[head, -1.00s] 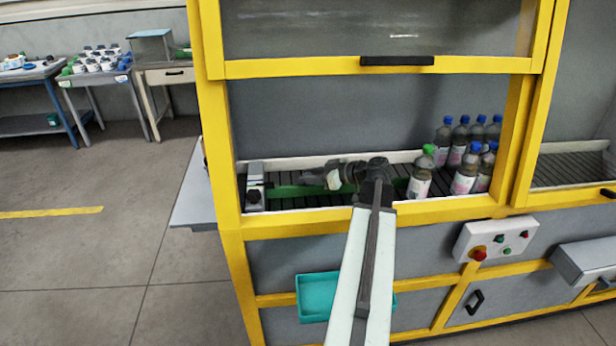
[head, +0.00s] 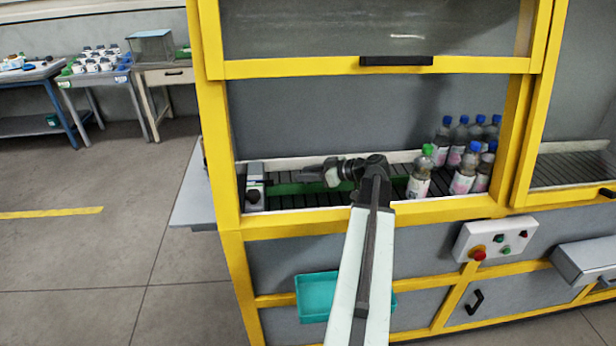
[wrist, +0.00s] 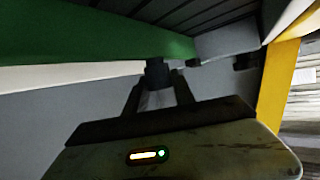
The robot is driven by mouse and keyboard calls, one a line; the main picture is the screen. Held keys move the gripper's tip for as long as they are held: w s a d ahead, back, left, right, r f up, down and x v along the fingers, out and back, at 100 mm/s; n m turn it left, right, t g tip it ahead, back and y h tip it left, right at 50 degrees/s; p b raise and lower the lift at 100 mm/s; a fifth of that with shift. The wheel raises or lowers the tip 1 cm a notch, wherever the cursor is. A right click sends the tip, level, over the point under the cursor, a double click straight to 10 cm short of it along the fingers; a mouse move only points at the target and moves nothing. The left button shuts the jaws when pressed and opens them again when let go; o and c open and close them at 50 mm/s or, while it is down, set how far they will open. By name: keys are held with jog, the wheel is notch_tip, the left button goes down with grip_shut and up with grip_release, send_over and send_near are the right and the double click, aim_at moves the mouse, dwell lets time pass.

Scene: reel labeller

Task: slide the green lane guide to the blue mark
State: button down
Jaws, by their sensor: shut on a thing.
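The green lane guide (head: 288,188) is a long bar lying across the dark roller conveyor inside the yellow-framed machine; my arm hides its middle. In the wrist view the guide (wrist: 90,36) runs along the top left. My gripper (head: 308,175) reaches through the opening and is at the guide. In the wrist view my gripper (wrist: 157,88) is shut on a dark knob (wrist: 157,70) beside the guide's lower edge. I cannot make out the blue mark in either view.
A green-capped bottle (head: 420,172) stands on the conveyor right of my arm, with several blue-capped bottles (head: 459,143) behind it. A grey-white device (head: 254,187) sits at the conveyor's left end. The yellow frame (head: 370,218) borders the opening.

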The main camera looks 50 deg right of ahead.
jog(key=shift+w+d, duration=0.55)
jog(key=shift+w, duration=0.05)
jog(key=c, duration=1.1)
grip_release()
jog(key=shift+o, duration=0.2)
jog(key=p+v, duration=0.3)
jog(key=v, duration=0.5)
